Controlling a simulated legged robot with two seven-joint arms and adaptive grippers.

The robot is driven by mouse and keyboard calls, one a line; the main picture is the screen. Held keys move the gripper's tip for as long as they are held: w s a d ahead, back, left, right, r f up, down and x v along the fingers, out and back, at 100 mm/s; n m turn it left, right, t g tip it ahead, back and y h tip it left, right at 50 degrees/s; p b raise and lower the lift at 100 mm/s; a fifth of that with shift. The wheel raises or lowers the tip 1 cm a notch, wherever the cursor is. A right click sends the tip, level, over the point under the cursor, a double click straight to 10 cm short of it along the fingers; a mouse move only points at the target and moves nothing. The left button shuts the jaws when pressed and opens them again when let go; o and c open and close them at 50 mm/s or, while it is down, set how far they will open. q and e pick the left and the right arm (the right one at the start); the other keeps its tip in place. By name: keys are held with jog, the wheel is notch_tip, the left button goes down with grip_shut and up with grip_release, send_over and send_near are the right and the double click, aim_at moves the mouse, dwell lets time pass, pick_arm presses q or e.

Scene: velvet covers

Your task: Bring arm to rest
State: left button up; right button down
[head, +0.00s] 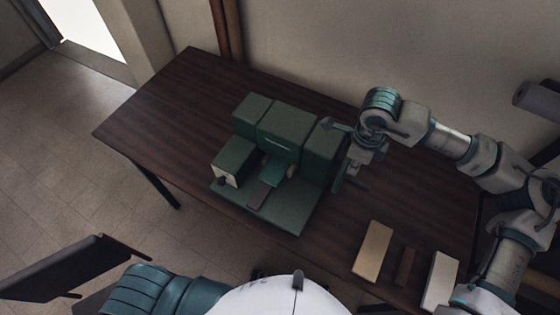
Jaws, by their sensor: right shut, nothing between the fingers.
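My right arm (450,142) comes in from the right and reaches over the table. Its gripper (340,184) is shut and empty, and points down just right of the green block assembly (288,128). I cannot tell whether it touches the assembly's right side. The assembly has several dark green boxes on a green base (288,214), with a small pale-fronted box (228,172) at its left. My left gripper is not in view.
The dark wooden table (160,120) is bare at left. A tan block (373,250), a thin brown block (405,266) and a pale block (440,280) lie at its front right. A wall (320,45) runs behind it. A dark panel (70,268) stands at lower left.

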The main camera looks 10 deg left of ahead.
notch_tip(320, 180, up, 2)
jog(key=shift+r+p, duration=0.15)
jog(key=shift+p, duration=0.2)
